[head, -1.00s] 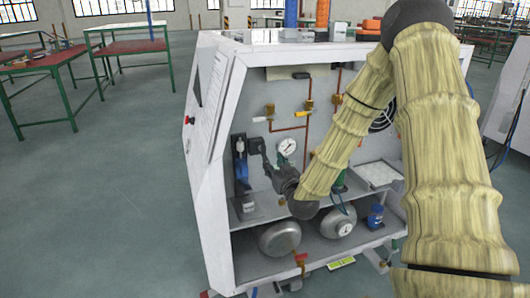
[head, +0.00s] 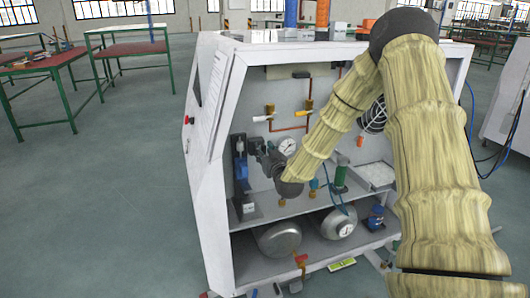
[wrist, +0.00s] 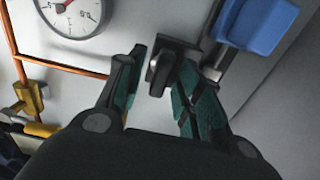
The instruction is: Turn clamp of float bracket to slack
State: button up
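The clamp is a small dark knob (wrist: 157,75) on a black block (wrist: 180,52) in the wrist view. My gripper (wrist: 160,64) is open, with one teal-padded finger on each side of the knob. The left finger stands apart from it; the right finger is close, and I cannot tell whether it touches. In the head view my gripper (head: 263,155) is beside the blue upright stand (head: 240,168) inside the cabinet. The clamp is too small and partly hidden to make out there.
A pressure gauge (wrist: 72,12) and copper pipe (wrist: 62,66) are left of my gripper in the wrist view. Brass valves (head: 270,112), a green cylinder (head: 340,176) and a white tray (head: 374,175) share the cabinet. The cabinet's left wall (head: 212,165) is close to the stand.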

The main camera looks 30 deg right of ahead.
grip_shut()
jog(key=n+p, duration=0.2)
jog(key=n, duration=0.1)
jog(key=shift+a+n, duration=0.1)
jog(key=shift+n, duration=0.3)
jog(key=n+p, duration=0.1)
jog(key=n, duration=0.4)
jog(key=shift+a+f, duration=0.1)
jog(key=shift+a, duration=0.05)
jog(key=shift+f+n, duration=0.15)
jog(key=shift+n, duration=2.1)
jog(key=shift+f+n, duration=0.1)
jog(key=shift+n, duration=2.15)
